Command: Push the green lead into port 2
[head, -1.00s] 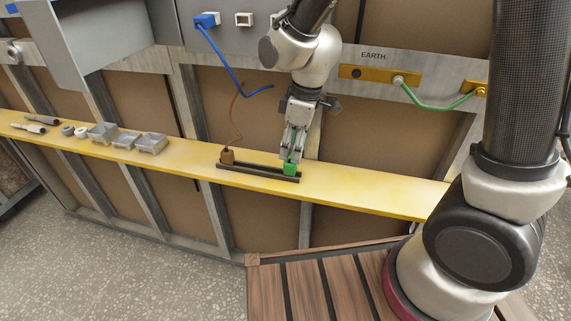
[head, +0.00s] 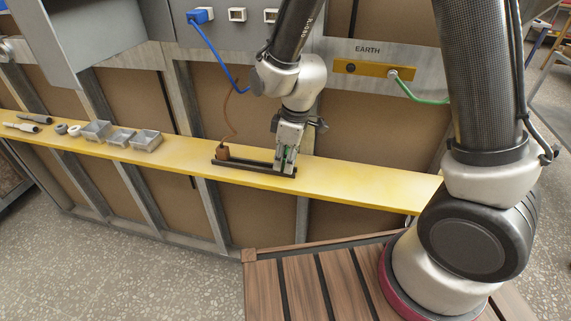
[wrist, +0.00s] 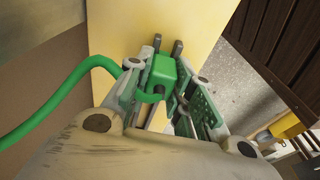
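The green lead's plug (wrist: 163,72) sits between the two fingers of my gripper (wrist: 165,92) in the wrist view. Its green cable (wrist: 62,98) curves off to the left. In the head view my gripper (head: 284,168) is down at the right end of a black rack (head: 242,165) on the yellow shelf, mostly hiding the plug. Whether both fingers press on the plug I cannot tell. On the grey panel above, a blue plug fills the left port (head: 200,16). A middle port (head: 237,14) and a right port (head: 271,16) look empty. No port numbers are readable.
A brown plug (head: 223,152) stands in the rack's left end. Grey boxes (head: 146,140) and small fittings lie on the shelf (head: 360,187) at left. A blue cable (head: 216,55) hangs near my arm. An EARTH bar (head: 372,70) holds another green cable (head: 420,99).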

